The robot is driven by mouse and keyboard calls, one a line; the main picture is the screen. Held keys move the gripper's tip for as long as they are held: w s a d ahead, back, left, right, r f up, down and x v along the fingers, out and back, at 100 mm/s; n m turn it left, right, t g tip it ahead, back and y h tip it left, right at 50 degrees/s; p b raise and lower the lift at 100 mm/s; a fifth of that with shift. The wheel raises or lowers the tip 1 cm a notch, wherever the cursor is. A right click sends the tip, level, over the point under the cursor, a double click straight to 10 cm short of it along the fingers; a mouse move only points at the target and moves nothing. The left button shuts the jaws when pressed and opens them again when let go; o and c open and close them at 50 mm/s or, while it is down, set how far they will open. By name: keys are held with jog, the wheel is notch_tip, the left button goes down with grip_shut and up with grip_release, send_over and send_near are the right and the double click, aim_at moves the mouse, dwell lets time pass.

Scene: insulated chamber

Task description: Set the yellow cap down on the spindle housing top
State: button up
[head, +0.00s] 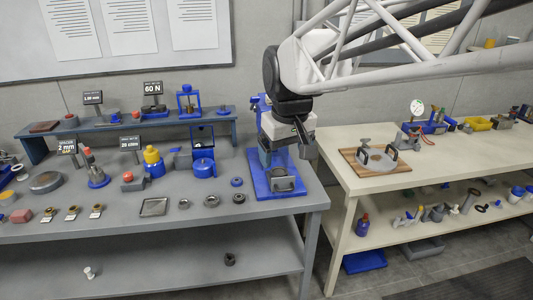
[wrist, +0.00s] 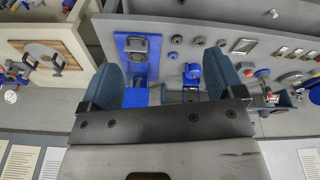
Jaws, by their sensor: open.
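A yellow cap (head: 151,154) sits on top of a blue upright body (head: 154,170) on the grey bench in the head view. I cannot tell for sure which fixture is the spindle housing; that blue body and a squat blue pot-shaped fixture (head: 204,168) to its right both stand there. My gripper (head: 305,146) hangs over the right end of the bench, beside a blue stand (head: 270,182), well right of the cap. In the wrist view my gripper (wrist: 160,78) has its two blue-grey fingers wide apart with nothing between them.
A metal tray (head: 155,207) and several small rings lie along the bench front. A raised shelf (head: 120,126) with signs runs along the back. A cream table (head: 440,155) stands to the right, holding a wooden board (head: 365,165) with handles. The floor gap lies between them.

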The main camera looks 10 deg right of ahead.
jog(key=s+d+f+m, duration=0.1)
jog(key=s+f, duration=0.3)
jog(key=s, duration=0.4)
jog(key=s+d+f+m, duration=0.2)
jog(key=s+d+f, duration=0.1)
jog(key=s, duration=0.6)
jog(key=shift+s+d+f+t, duration=0.15)
jog(key=shift+d+f+t, duration=0.15)
jog(key=shift+f, duration=0.4)
dwell(1.0)
